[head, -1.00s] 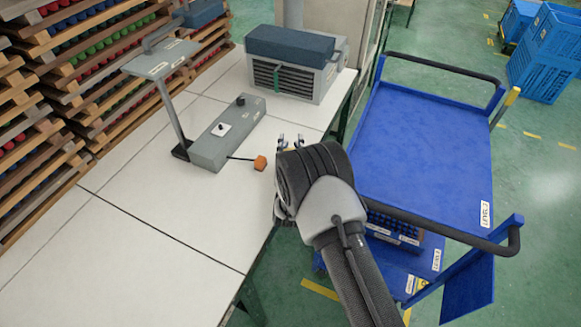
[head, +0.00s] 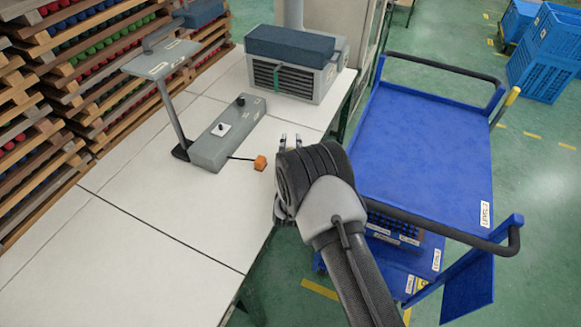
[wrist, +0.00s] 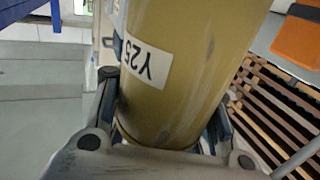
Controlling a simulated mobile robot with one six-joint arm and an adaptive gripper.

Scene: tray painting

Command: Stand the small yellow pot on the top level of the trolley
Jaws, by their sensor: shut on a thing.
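The yellow pot (wrist: 190,60) fills the middle of the wrist view, close to the camera, with a white label that looks like "Y25". My gripper (head: 290,142) is shut on it, with a finger on each side in the wrist view (wrist: 165,115). In the head view my gripper is at the right edge of the white table, left of the trolley; the pot is hidden there behind my wrist. The blue trolley (head: 425,150) stands to the right. Its top level, labelled "LEVEL 2", is bare.
A grey stand (head: 172,105) and a vented unit (head: 298,72) are behind. The trolley's black handles (head: 445,68) rise at both ends. A lower shelf carries a crate (head: 395,228).

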